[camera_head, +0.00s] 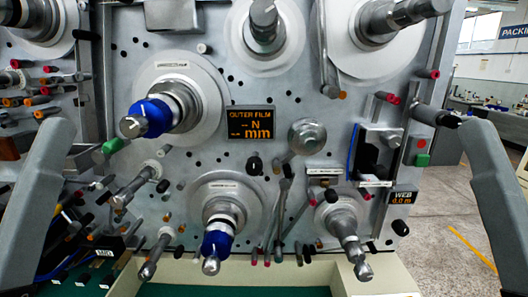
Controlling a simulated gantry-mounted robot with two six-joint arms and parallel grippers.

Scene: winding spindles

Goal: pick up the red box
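I see no clear red box in the head view. A dark reddish-brown block (12,146) shows at the left edge, partly cut off; I cannot tell whether it is a box. Grey links of my own arms rise at the left and right edges. I can make out no gripper fingers on either arm, and nothing is seen held.
A grey machine panel (290,90) fills the middle, with several protruding spindles, including a blue-collared spindle (150,117) and a lower one (217,240). A display (250,122) sits between them. A green surface (230,291) lies below. Open floor (450,210) shows at right.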

